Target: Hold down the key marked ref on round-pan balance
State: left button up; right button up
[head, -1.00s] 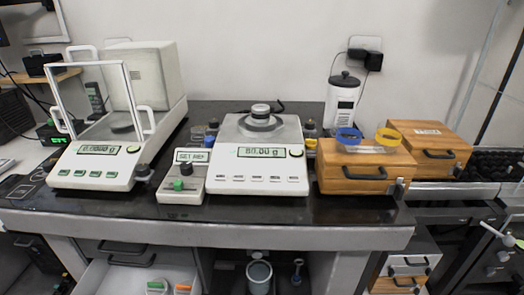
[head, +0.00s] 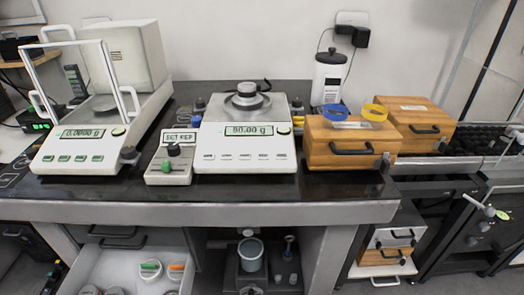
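Two balances stand on the dark bench. Key labels are too small to read, so I cannot tell which is marked ref. Neither gripper is in view.
A small box (head: 168,172) with a SET REF display, a black knob and a green knob stands between the balances. Wooden boxes (head: 345,152), with blue and yellow rings on the nearer one, stand at right. An open drawer (head: 130,265) juts out below the bench.

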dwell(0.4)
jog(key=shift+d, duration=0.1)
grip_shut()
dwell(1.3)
